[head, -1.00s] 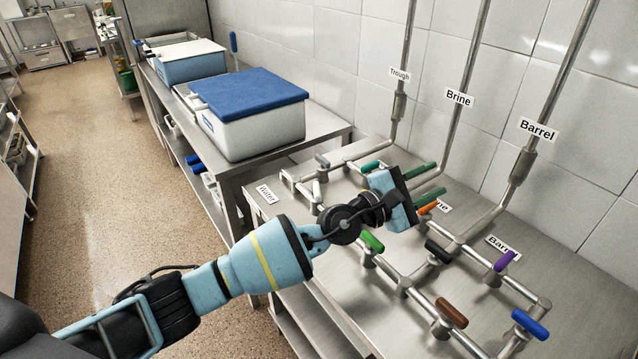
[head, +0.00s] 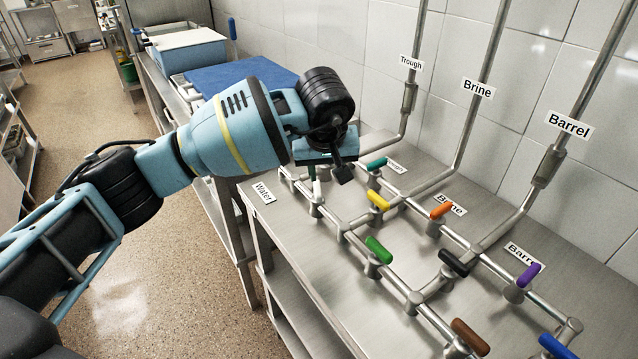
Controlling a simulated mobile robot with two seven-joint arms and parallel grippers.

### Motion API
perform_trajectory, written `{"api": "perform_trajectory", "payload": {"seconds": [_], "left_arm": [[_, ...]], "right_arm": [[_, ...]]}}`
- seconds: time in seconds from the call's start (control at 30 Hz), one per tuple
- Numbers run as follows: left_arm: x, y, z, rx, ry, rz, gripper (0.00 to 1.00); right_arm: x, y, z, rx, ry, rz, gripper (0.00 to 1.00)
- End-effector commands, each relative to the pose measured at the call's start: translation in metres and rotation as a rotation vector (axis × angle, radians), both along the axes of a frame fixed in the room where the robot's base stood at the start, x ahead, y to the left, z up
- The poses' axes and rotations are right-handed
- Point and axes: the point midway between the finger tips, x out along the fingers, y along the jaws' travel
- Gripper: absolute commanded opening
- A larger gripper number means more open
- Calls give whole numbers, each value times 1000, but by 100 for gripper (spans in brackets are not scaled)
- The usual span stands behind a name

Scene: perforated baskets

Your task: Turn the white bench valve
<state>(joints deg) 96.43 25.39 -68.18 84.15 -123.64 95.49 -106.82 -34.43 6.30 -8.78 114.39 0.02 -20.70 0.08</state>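My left gripper (head: 326,173) reaches over the far left end of the bench valves and points down. A dark green finger (head: 311,172) shows below its light blue palm, close above a pipe fitting (head: 316,208). The gap between the fingers is not clear, so I cannot tell how far open it is. No white valve handle shows clearly now; the gripper covers that part of the pipework. Contact with a handle cannot be made out. My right gripper is out of view.
Other handles on the steel bench (head: 300,270) are teal (head: 376,163), yellow (head: 378,201), orange (head: 442,210), green (head: 378,250), black (head: 453,263), purple (head: 528,275), brown (head: 470,336) and blue (head: 558,346). Upright pipes rise along the tiled wall. A blue-lidded box (head: 225,80) stands behind my arm.

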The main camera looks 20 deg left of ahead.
Motion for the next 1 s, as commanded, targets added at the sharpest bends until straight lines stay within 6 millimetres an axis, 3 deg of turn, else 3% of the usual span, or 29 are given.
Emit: {"api": "perform_trajectory", "payload": {"seconds": [0.1, 0.37, 0.8, 1.0], "left_arm": [[-1, 13, 6, 57, 3, 21, 37], [0, 16, 3, 66, 6, 26, 37], [21, 24, -52, 63, 7, 25, 37], [26, 26, -64, 64, 5, 24, 37]], "right_arm": [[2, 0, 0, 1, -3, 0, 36], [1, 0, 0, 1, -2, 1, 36], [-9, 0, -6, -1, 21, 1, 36], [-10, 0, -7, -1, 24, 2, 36]]}}
